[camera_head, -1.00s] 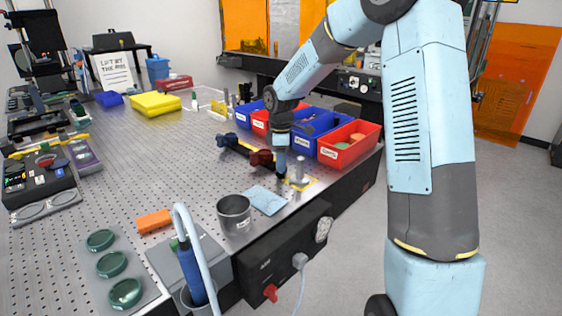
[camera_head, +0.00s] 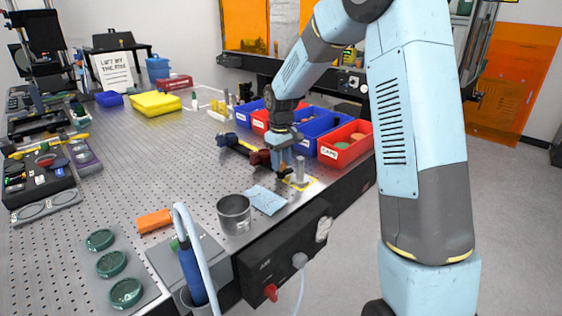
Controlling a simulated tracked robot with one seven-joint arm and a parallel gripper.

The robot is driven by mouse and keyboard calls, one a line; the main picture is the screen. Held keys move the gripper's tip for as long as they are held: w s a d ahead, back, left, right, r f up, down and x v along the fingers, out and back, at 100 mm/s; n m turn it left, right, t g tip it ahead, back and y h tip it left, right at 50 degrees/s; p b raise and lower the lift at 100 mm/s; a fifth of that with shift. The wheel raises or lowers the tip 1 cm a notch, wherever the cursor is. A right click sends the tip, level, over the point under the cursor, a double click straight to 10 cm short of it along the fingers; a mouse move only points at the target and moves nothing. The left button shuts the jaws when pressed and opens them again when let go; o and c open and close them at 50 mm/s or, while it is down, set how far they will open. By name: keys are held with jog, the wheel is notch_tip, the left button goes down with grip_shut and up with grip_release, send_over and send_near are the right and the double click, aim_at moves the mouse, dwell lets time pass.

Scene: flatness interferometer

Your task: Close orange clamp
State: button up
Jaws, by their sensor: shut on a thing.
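My gripper (camera_head: 283,167) is low over the right edge of the perforated table, beside a short metal post (camera_head: 300,170). It is shut on a small dark part (camera_head: 285,174), seen only in part below the fingers. The post stands within a yellow-orange outline (camera_head: 311,184) on the table. I cannot make out a clearly orange clamp there, nor whether the dark part belongs to one. An orange block (camera_head: 154,221) lies apart on the table, to the left of the metal cup.
A metal cup (camera_head: 234,214) and a pale blue cloth (camera_head: 266,199) lie in front of my gripper. Red (camera_head: 342,152) and blue (camera_head: 311,133) bins stand behind. The middle of the table is clear.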

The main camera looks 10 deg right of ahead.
jog(key=m, duration=0.3)
jog(key=shift+r+m, duration=0.1)
jog(key=shift+m, duration=0.3)
jog(key=shift+w+m, duration=0.1)
jog(key=shift+m, duration=2.1)
jog(key=o, duration=1)
jog(key=shift+o, duration=0.2)
notch_tip(320, 180, up, 14)
jog(key=shift+f, duration=0.2)
